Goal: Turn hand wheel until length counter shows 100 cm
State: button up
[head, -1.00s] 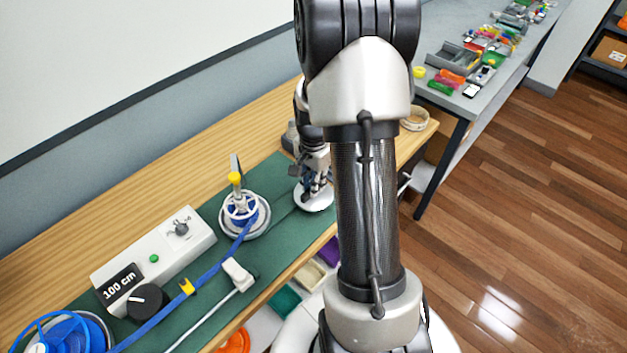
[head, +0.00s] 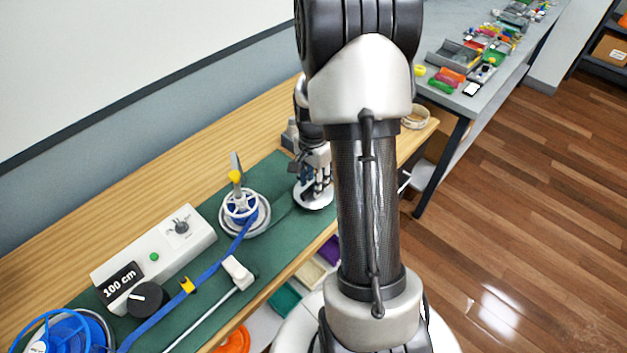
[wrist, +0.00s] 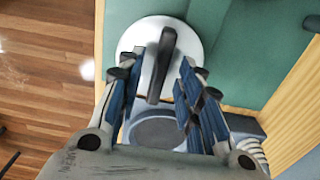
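The length counter (head: 122,281) on the light grey box reads "100 cm". A spoked white wheel (head: 241,207) with a blue strap wound on it stands on the green mat, with a yellow-topped grey post behind it. A white disc (wrist: 196,58) with a dark bar handle (wrist: 160,68) lies at my gripper; the head view also shows the disc (head: 316,201). I cannot tell which of these is the hand wheel. My gripper (wrist: 158,75) is open, its fingers to either side of the bar with gaps showing; it also appears in the head view (head: 317,180).
The blue strap (head: 206,275) runs from a blue reel (head: 72,331) past a black knob (head: 145,298) and a yellow clip (head: 187,286). A white lever (head: 237,271) lies near the mat's front edge. Coloured bins (head: 285,299) sit below the bench edge.

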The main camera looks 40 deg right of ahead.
notch_tip(320, 180, up, 12)
jog(key=shift+f, duration=0.2)
dwell(2.4)
